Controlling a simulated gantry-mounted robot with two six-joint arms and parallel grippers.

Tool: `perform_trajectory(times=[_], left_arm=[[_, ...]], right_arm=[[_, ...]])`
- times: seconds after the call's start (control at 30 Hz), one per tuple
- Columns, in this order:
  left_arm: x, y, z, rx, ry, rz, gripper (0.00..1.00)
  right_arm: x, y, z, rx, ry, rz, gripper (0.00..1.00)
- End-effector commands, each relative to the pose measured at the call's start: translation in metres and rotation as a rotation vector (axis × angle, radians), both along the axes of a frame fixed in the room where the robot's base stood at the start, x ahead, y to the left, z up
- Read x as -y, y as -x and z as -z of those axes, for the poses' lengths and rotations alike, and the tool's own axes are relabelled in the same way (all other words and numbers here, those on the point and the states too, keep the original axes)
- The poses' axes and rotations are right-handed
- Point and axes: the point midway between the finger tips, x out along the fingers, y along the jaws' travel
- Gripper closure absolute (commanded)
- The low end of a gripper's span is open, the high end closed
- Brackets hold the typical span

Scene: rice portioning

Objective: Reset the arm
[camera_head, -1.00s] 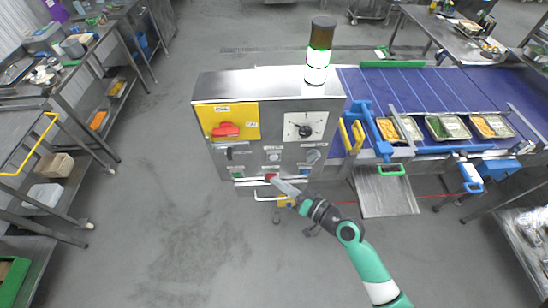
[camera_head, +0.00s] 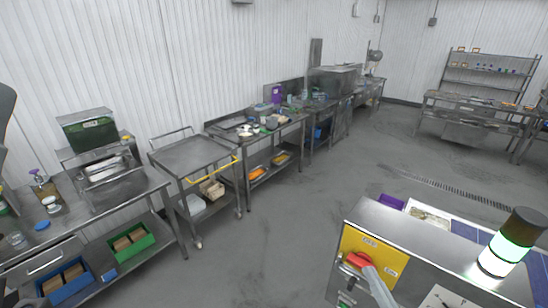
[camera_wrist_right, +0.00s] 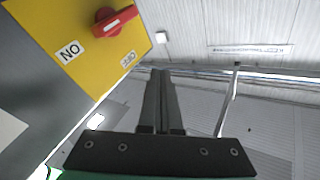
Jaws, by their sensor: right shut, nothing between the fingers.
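My right gripper (camera_head: 369,270) is at the lower right in the head view, in front of the control box's yellow panel. Its fingertips appear close to the red rotary switch (camera_head: 355,259), but contact cannot be told from this angle. In the right wrist view my right gripper (camera_wrist_right: 160,73) has its two dark fingers together with nothing between them. There the red switch (camera_wrist_right: 116,20) sits on the yellow panel (camera_wrist_right: 75,25) to the upper left, apart from the fingers. My left gripper is not in view.
The steel control box (camera_head: 425,240) carries a lit signal tower (camera_head: 508,245). The blue conveyor (camera_head: 470,230) lies behind it. A steel cart (camera_head: 193,157) and workbenches line the left wall. Open grey floor (camera_head: 270,235) lies between them and the box.

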Motion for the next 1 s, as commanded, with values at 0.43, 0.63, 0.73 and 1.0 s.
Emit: perform_trajectory(times=[0.43,0.63,0.73,1.0], left_arm=[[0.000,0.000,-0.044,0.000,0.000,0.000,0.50],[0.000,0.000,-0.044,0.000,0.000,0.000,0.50],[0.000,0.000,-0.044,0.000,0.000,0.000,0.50],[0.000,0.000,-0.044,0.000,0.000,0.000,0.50]], right_arm=[[-0.082,0.070,-0.382,0.666,0.320,0.099,1.00],[-0.050,0.123,-0.435,0.747,0.333,0.320,1.00],[-0.040,0.117,-0.429,0.698,0.319,0.352,1.00],[-0.041,0.116,-0.428,0.694,0.310,0.340,1.00]])
